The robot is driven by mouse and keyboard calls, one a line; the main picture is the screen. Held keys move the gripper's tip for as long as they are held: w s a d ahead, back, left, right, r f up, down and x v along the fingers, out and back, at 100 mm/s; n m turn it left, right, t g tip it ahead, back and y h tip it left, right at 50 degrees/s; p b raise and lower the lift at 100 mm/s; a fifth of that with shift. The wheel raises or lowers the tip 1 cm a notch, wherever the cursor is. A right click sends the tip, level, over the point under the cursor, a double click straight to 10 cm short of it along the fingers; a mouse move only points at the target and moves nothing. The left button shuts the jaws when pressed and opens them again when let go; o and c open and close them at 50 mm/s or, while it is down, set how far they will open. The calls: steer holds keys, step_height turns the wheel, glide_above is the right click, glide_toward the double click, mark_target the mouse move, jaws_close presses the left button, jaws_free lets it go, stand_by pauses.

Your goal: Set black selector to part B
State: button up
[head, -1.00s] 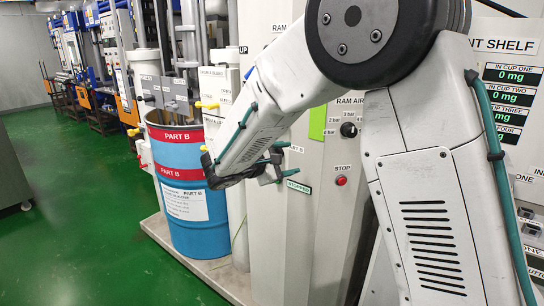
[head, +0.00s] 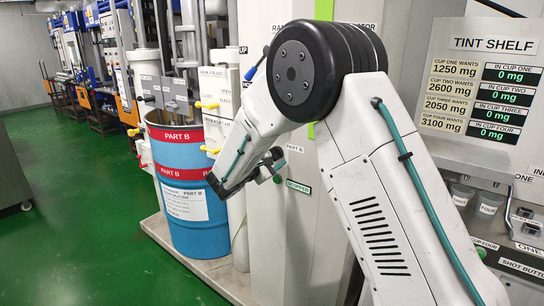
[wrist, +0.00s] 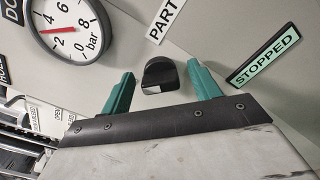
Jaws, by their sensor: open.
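The black selector (wrist: 159,75) is a small dark rounded knob on a pale panel, with a light mark on its lower edge in the wrist view. A label reading PART (wrist: 166,18) is above it, cut off by the frame. My gripper (wrist: 161,78) is open, with one green finger on each side of the selector and visible gaps between; I cannot tell whether either touches. In the head view my gripper (head: 268,166) is at the panel right of the blue PART B drum (head: 183,232). The selector cannot be made out there.
A STOPPED sign (wrist: 262,55) is right of the fingers, and a round bar gauge (wrist: 70,27) is at upper left. Yellow-handled valves (head: 208,105) are near the drum. The tint shelf panel (head: 490,85) is at right. Green floor at left is open.

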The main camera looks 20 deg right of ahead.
steer(key=c, duration=1)
